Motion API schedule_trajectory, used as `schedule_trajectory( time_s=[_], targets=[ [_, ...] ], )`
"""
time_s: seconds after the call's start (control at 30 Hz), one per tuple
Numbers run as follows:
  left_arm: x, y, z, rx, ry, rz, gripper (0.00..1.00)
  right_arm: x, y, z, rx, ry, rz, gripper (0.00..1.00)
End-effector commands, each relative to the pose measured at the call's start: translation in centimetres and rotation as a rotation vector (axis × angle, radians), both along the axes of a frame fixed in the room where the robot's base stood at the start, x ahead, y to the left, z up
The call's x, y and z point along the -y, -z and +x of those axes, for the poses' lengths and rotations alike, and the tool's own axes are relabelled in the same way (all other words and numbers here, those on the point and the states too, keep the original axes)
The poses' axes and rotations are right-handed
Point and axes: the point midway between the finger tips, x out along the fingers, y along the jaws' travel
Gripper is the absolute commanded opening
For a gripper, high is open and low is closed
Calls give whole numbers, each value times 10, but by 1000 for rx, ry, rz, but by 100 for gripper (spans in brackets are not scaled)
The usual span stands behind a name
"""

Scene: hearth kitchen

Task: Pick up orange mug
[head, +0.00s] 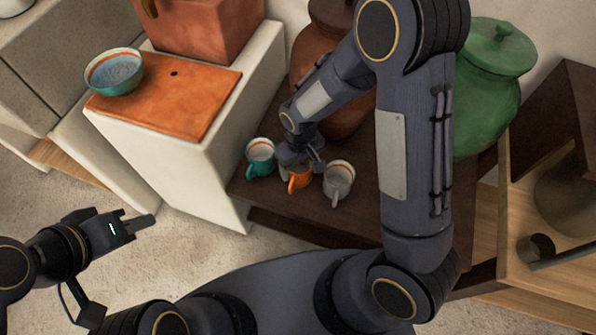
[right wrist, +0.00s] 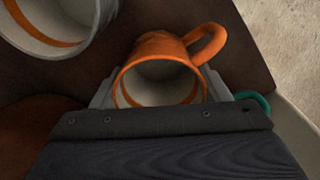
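The orange mug (head: 298,180) stands on the dark brown table between a teal mug and a grey-white mug. My right gripper (head: 301,166) reaches down over it, with one finger on each side. In the right wrist view the orange mug (right wrist: 160,75) shows its pale inside and its handle at upper right. The fingers (right wrist: 160,88) lie close against both its sides; I cannot tell whether they press on it.
The teal mug (head: 261,157) and grey-white mug (head: 338,180) stand close on either side. A brown jar (head: 322,50) and a green lidded jar (head: 490,85) stand behind. A white block with an orange top (head: 190,100) holds a teal bowl (head: 114,73) at left.

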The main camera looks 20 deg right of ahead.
Motion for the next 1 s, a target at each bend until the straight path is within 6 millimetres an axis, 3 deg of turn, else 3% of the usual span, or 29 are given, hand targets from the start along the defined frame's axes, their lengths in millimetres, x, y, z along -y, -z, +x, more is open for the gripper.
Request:
schedule_trajectory(
  time_s=[0.1, 0.43, 0.67, 0.93, 1.0],
  targets=[
    [0, 0, 0, 0, 0, 0, 32, 0, 0, 0, 0, 0, 0, 43],
    [0, -3, 0, 0, 0, 0, 32, 0, -6, 0, 2, 0, 1, 43],
    [0, -16, 0, 0, 0, 0, 32, 0, -37, 1, 4, 0, 2, 43],
    [0, -42, 0, 0, 0, 0, 32, -46, -96, -21, 5, -8, 3, 43],
    [0, -45, 0, 0, 0, 0, 32, -62, -103, -30, 1, -10, -1, 43]
  ],
)
